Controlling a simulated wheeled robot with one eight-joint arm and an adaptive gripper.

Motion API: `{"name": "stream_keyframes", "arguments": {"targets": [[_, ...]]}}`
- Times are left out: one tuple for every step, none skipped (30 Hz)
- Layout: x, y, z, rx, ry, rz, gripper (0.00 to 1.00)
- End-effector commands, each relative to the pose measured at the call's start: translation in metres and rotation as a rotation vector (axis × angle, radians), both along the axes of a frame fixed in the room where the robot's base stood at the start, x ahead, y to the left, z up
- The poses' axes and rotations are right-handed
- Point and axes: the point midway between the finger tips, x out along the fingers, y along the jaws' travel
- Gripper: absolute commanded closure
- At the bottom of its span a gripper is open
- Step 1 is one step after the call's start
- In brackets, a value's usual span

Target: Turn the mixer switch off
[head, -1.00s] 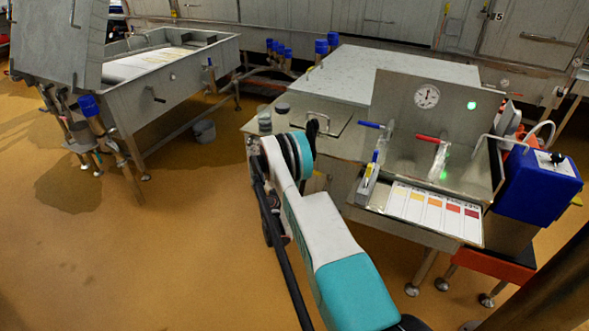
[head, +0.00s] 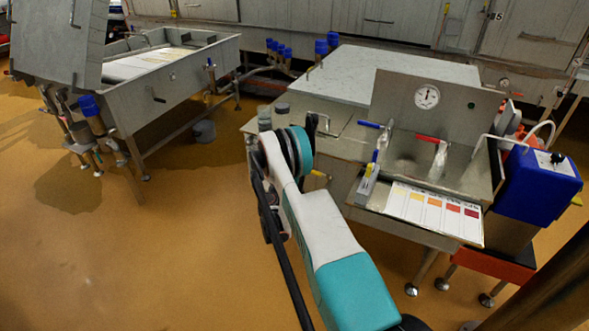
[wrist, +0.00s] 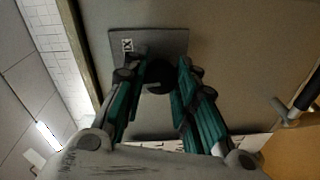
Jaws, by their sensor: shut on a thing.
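The mixer switch shows in the wrist view as a dark round knob (wrist: 158,76) on a grey plate (wrist: 148,42) with a small black-and-white mark. My gripper (wrist: 158,86) has its two green-and-black fingers on either side of the knob and is shut on it. The fingers partly cover the knob, so I cannot read which way it points. In the head view my arm hides the gripper and the switch. The round indicator lamp (head: 471,105) on the steel panel (head: 395,100), beside a white dial (head: 427,97), is dark.
A steel sink with red (head: 431,138) and blue (head: 371,125) tap handles stands below the panel. A colour chart (head: 435,211) lies at its front. A blue box (head: 540,183) stands at right.

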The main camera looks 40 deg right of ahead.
Motion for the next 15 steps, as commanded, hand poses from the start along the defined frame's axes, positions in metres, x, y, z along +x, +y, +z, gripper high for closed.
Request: {"name": "stream_keyframes", "arguments": {"targets": [[0.0007,0.0010,0.0001,-0.016,0.038,0.002,0.98],[0.0007,0.0010,0.0000,-0.026,0.062,0.002,0.98],[0.0008,0.0011,0.0000,-0.039,0.093,0.002,0.98],[0.0009,0.0012,0.0000,-0.047,0.115,0.002,0.98],[0.0010,0.0013,0.0000,-0.057,0.136,0.003,0.98],[0.0011,0.0013,-0.0001,-0.068,0.163,0.003,0.98],[0.0011,0.0014,-0.0002,-0.075,0.182,0.002,0.98],[0.0011,0.0014,-0.0002,-0.083,0.201,0.003,0.98],[0.0011,0.0015,-0.0003,-0.093,0.225,0.003,0.98],[0.0011,0.0015,-0.0003,-0.099,0.240,0.002,0.98],[0.0011,0.0015,-0.0003,-0.105,0.255,0.002,0.98],[0.0011,0.0015,-0.0004,-0.113,0.275,0.002,0.98],[0.0011,0.0015,-0.0004,-0.118,0.287,0.002,0.98],[0.0011,0.0015,-0.0004,-0.123,0.300,0.002,0.98],[0.0011,0.0015,-0.0004,-0.129,0.313,0.002,0.98]]}}
